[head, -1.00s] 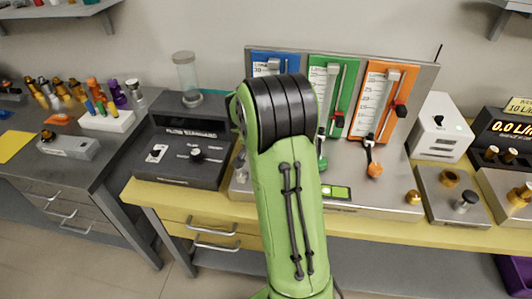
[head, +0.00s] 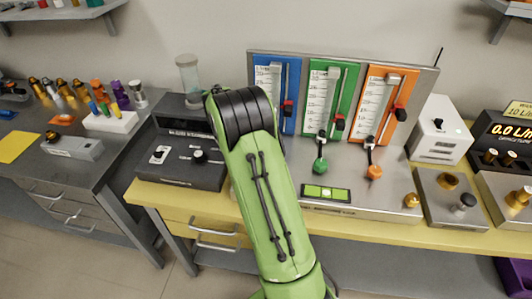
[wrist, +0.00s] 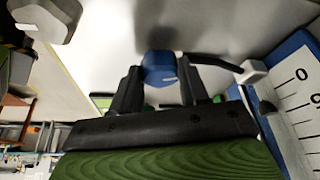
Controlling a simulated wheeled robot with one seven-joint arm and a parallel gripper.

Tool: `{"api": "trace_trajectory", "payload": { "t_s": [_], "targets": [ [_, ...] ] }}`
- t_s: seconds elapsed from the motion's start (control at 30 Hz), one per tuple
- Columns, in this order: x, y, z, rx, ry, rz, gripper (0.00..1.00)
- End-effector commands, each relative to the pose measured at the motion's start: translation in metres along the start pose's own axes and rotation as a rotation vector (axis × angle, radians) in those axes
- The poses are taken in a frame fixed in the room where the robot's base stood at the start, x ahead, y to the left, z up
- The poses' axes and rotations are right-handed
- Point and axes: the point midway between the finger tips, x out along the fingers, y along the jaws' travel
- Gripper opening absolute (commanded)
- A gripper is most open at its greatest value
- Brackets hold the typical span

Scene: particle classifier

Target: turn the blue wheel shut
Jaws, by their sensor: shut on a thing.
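In the wrist view the blue wheel (wrist: 160,68) sits between the two dark fingers of my gripper (wrist: 160,84), which is shut on it. A dark bent rod (wrist: 210,61) runs from beside the wheel to a light grey block on the blue-edged scale (wrist: 300,95). In the head view my green arm hides the blue wheel and my gripper. The blue panel (head: 263,58) shows at the left of the panel row, with a red slider knob (head: 288,105). How far the wheel is turned cannot be told.
A green wheel (head: 320,165) and an orange wheel (head: 374,172) stand right of my arm, below the green panel (head: 333,72) and the orange panel (head: 376,80). A bubble level (head: 327,193) lies in front. A dark box (head: 180,158) stands to the left.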

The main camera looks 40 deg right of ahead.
Motion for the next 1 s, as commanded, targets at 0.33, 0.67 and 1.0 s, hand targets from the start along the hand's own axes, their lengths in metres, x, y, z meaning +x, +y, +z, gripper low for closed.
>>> {"api": "trace_trajectory", "payload": {
  "t_s": [0.33, 0.67, 1.0],
  "targets": [
    [-0.0005, -0.0017, 0.0005, 0.207, -0.002, 0.087, 0.14],
    [-0.0003, -0.0024, 0.0003, 0.288, -0.002, 0.119, 0.14],
    [-0.0001, -0.0022, 0.0005, 0.294, -0.002, 0.123, 0.14]
  ]
}}
